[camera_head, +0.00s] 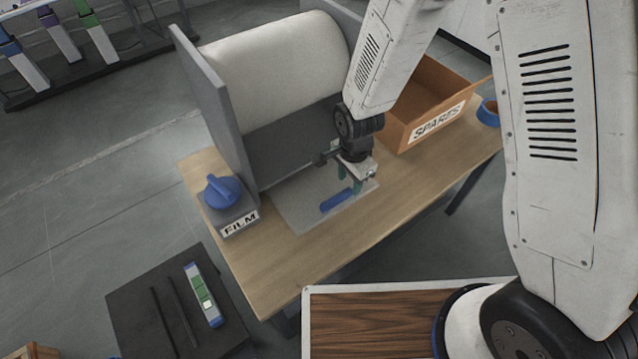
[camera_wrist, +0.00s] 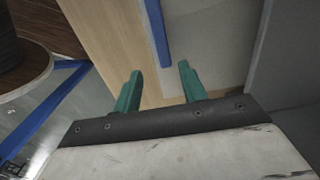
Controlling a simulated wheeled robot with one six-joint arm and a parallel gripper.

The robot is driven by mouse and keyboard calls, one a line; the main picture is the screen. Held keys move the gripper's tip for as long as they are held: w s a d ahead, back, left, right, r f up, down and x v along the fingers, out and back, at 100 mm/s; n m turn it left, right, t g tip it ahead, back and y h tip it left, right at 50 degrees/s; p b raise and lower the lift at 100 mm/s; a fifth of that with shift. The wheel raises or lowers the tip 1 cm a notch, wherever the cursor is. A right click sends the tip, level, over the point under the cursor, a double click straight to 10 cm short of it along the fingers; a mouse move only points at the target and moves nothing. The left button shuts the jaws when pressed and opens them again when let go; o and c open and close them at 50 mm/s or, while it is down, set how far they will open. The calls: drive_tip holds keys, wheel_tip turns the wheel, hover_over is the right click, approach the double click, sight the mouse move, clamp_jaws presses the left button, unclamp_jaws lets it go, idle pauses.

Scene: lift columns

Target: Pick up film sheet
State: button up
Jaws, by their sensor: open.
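The film sheet (camera_head: 297,206) is a pale grey, see-through sheet lying flat on the wooden table, below the large white roll. A blue strip (camera_head: 335,201) lies on it near its right side. My gripper (camera_head: 350,187) is over the right part of the sheet, close to the blue strip. In the wrist view my gripper (camera_wrist: 160,72) has its two green fingers apart with nothing between them. The blue strip (camera_wrist: 159,35) and film sheet (camera_wrist: 208,42) show beyond the fingertips. I cannot tell how high the fingers are above the sheet.
Grey side panels flank the roll (camera_head: 275,65). A blue knob (camera_head: 222,191) on a box labelled FILM stands left of the sheet. The table's front strip is clear.

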sight(344, 192)
drive_tip(key=f, duration=0.2)
drive_tip(key=a+f, duration=0.1)
drive_tip(key=f, duration=0.1)
drive_tip(key=shift+w+f, duration=0.1)
drive_tip(key=shift+f, duration=0.75)
clamp_jaws()
